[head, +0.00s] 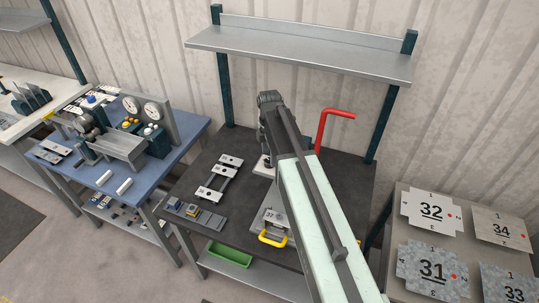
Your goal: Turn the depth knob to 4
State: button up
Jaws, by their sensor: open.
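The panel bender on the dark workbench (228,150) is largely hidden behind my arm. Its red lever (322,128) rises to the right of my arm, and a grey plate marked 37 (270,217) with a yellow handle (272,240) shows at the bench's front. I cannot make out a depth knob or its numbers. My arm reaches from the lower right up over the bench to a dark joint. I cannot make out gripper fingers; they seem hidden behind the arm.
A grey shelf (300,50) on dark posts overhangs the bench. A slotted metal frame (218,180) and a small block tray (195,215) lie left on it. A blue table (185,130) with gauges stands left. Numbered panels (432,212) lie on a right-hand table. A green bin (229,256) sits below.

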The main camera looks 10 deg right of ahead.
aim_at(269, 161)
notch_tip(269, 161, up, 5)
jog(key=p, duration=0.3)
jog(key=shift+r+p, duration=0.1)
jog(key=shift+p, duration=0.3)
dwell(0.6)
